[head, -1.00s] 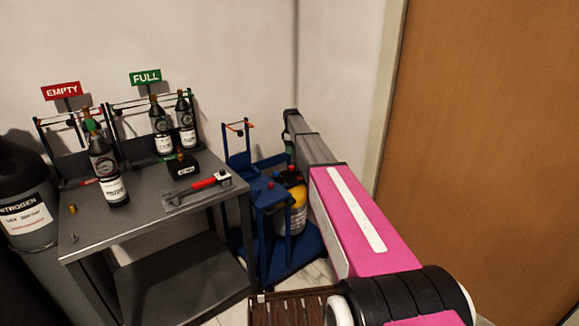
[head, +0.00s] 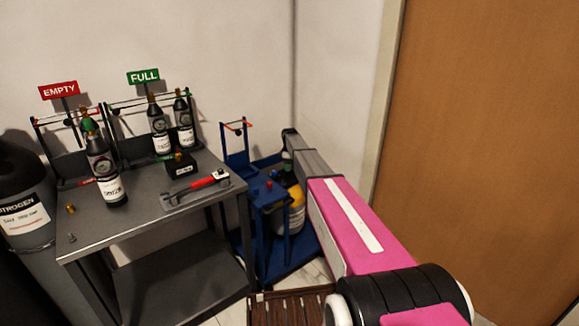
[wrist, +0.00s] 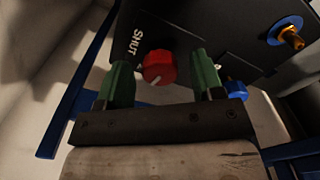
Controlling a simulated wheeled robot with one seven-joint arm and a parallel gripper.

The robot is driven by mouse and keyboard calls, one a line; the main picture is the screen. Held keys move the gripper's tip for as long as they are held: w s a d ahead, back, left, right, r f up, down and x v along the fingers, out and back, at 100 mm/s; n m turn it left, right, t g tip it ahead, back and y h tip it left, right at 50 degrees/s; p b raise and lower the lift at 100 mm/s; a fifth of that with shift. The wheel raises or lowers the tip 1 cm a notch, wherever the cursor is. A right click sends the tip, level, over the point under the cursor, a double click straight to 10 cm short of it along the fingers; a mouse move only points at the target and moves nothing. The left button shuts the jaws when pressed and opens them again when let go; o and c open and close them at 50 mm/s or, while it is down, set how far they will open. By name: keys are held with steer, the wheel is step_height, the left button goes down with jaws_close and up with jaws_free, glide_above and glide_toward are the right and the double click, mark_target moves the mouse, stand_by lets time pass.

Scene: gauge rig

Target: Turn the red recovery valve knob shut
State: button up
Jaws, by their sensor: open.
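The red recovery valve knob (wrist: 158,67) sits on a dark panel (wrist: 215,35) in the wrist view. A pale pointer line on the knob points down and left. The white word SHUT (wrist: 137,42) is beside it, up and left. My gripper (wrist: 162,77) is open, with one green finger on each side of the knob. I cannot tell whether either finger touches it. In the head view my arm covers most of the gripper and that part of the blue cart (head: 272,262).
A blue knob (wrist: 236,90) and a brass fitting (wrist: 291,38) are right of the fingers. In the head view, a yellow-banded cylinder (head: 291,212) stands on the cart. A grey table (head: 130,222) with bottles and a red-handled wrench (head: 197,188) is left.

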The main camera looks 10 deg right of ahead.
steer(key=c, duration=0.9)
steer(key=m, duration=0.3)
steer(key=shift+m, duration=0.4)
steer(key=m, duration=0.4)
steer(key=shift+m, duration=0.3)
steer(key=m, duration=0.4)
steer(key=shift+m, duration=1.8)
